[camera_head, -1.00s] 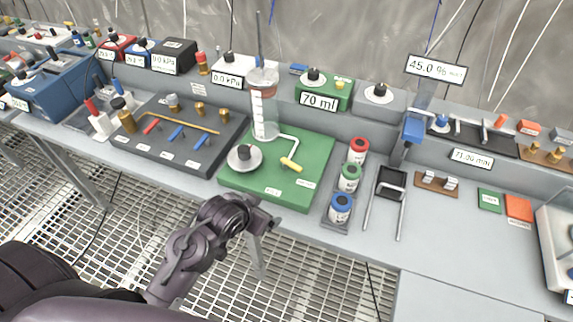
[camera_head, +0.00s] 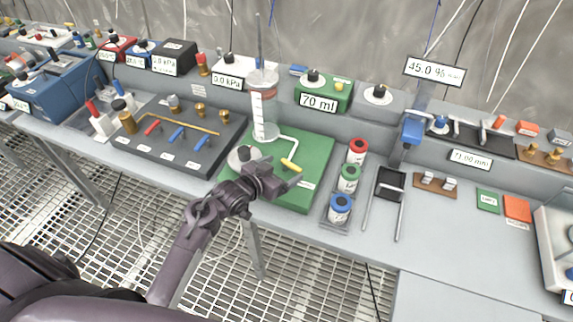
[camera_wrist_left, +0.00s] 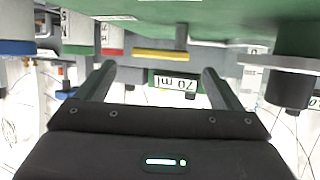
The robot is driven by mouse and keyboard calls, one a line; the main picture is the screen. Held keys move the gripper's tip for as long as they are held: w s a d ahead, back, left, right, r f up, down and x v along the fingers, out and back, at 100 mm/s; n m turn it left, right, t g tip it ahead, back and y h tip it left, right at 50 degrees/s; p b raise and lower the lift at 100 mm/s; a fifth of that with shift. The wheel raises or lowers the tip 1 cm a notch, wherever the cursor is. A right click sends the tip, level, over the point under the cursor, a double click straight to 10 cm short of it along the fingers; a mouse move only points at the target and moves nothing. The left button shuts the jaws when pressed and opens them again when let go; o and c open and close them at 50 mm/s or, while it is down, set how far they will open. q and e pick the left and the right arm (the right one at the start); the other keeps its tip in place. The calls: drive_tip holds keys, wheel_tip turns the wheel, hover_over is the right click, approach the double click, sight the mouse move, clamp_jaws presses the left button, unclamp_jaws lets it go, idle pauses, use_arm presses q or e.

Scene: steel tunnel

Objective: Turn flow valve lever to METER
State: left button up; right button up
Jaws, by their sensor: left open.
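The yellow lever (camera_head: 291,165) sits on the green board (camera_head: 318,150), at the end of a white pipe bent away from the clear cylinder. In the upside-down left wrist view the lever (camera_wrist_left: 165,54) is a horizontal yellow bar beyond the fingertips, between their lines. My left gripper (camera_head: 287,181) is open, low over the board's front part, just on the near side of the lever. Its jaws (camera_wrist_left: 158,70) are empty and apart from the lever. The small board labels are partly covered by the gripper and too small to read. My right gripper is not in view.
A black knob on a grey disc (camera_head: 240,157) stands left of the gripper, partly hidden; it also shows in the wrist view (camera_wrist_left: 290,88). The clear cylinder (camera_head: 264,112) rises behind. Red, green and blue capped jars (camera_head: 340,207) stand in a rack to the right.

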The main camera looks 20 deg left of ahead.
sight(292, 164)
use_arm(q)
drive_tip(key=shift+x, duration=1.55)
drive_tip(key=shift+c, duration=0.2)
